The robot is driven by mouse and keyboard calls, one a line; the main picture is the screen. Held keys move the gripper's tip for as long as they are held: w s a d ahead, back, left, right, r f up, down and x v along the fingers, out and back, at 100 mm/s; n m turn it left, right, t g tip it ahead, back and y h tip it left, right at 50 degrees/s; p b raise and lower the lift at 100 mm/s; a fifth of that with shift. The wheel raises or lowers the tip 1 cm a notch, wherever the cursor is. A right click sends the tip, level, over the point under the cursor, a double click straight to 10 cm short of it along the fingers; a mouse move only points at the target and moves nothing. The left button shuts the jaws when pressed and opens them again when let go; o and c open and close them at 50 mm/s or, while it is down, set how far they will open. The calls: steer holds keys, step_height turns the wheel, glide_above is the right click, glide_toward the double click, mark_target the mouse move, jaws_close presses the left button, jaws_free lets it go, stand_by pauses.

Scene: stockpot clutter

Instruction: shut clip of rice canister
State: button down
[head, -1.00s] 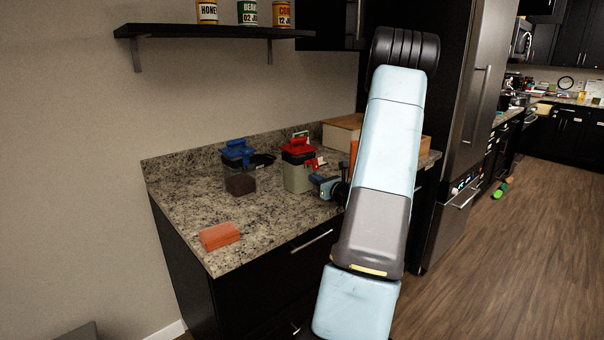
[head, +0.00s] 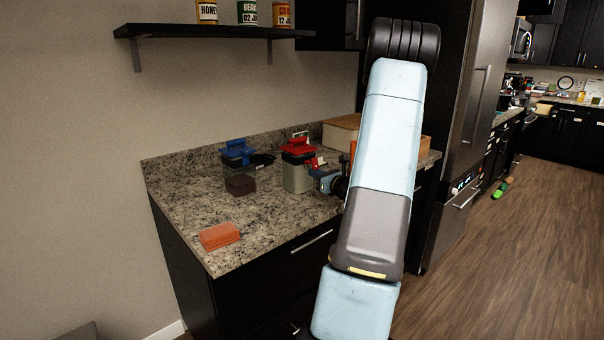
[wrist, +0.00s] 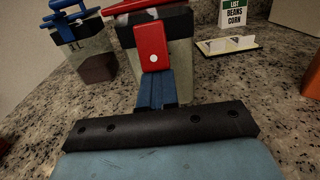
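A clear canister with a pale fill and a red lid (head: 298,148) stands on the counter. I read no label on it, so I cannot confirm it holds rice. Its red clip (wrist: 151,47) hangs down its front in the wrist view, with a white dot near its lower end. My gripper (wrist: 154,80) has its blue fingers together, just at the clip's lower end; whether they touch it I cannot tell. In the head view my gripper (head: 326,181) is right of the canister, partly hidden by my arm.
An orange block (head: 220,236) lies at the front left. A cardboard box (head: 343,130) stands behind. A small card (wrist: 233,14) reads "LIST BEANS CORN". The counter's front left is mostly clear.

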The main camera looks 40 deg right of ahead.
mark_target(315, 161)
steer(key=shift+r, duration=2.9)
steer(key=shift+f, duration=0.6)
steer(key=s, duration=0.7)
